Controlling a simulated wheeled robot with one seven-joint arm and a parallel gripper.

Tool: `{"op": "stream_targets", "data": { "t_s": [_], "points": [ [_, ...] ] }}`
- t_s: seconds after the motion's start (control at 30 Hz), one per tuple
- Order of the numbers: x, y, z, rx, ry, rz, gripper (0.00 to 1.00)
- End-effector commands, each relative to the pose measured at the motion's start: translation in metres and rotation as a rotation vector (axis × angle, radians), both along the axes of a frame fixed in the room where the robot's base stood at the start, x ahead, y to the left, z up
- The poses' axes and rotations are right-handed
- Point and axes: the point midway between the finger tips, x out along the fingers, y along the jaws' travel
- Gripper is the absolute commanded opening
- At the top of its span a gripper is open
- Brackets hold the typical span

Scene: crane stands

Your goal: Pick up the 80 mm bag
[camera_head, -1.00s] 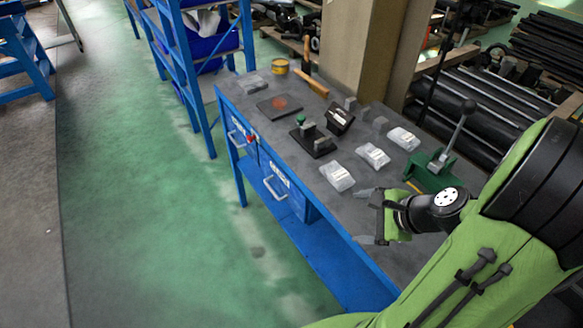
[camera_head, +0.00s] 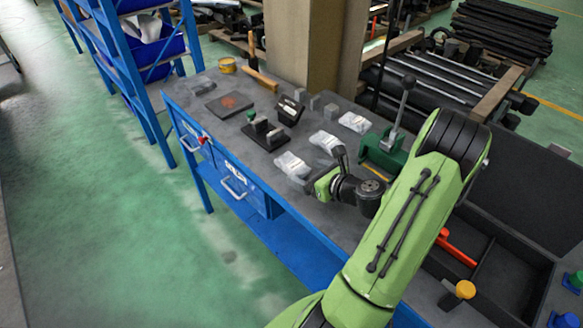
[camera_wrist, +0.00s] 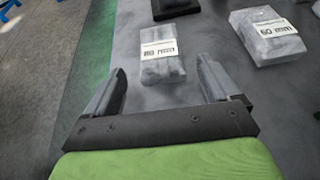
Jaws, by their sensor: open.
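The 80 mm bag (camera_wrist: 160,58) is a clear bag with a white label reading 80 mm. It lies flat on the grey bench top, ahead of and roughly between my gripper's fingertips in the wrist view. In the head view it appears to be the bag (camera_head: 291,164) nearest the bench's front edge. My gripper (camera_wrist: 162,75) is open and empty, with one finger on each side. In the head view my gripper (camera_head: 321,172) is just right of this bag; the height gap between them is unclear.
The 60 mm bag (camera_wrist: 267,36) lies to the right. A third bag (camera_head: 354,122) lies farther back. A green tool with a lever (camera_head: 384,152) stands right of the bags. A dark block stand (camera_head: 265,135) is to their left. An open dark case (camera_head: 490,262) is at right.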

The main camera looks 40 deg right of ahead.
Motion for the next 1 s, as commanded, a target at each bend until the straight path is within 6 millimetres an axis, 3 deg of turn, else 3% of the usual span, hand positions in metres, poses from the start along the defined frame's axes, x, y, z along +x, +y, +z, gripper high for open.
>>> {"op": "stream_targets", "data": {
  "t_s": [0.23,0.5,0.9,1.0],
  "points": [
    [0.042,-0.001,-0.015,-0.001,0.000,0.006,0.89],
    [0.047,-0.002,-0.016,-0.001,0.000,0.001,0.89],
    [0.047,-0.002,-0.016,0.000,0.001,0.002,0.27],
    [0.047,-0.002,-0.015,-0.001,-0.001,0.003,0.24]
  ]
}}
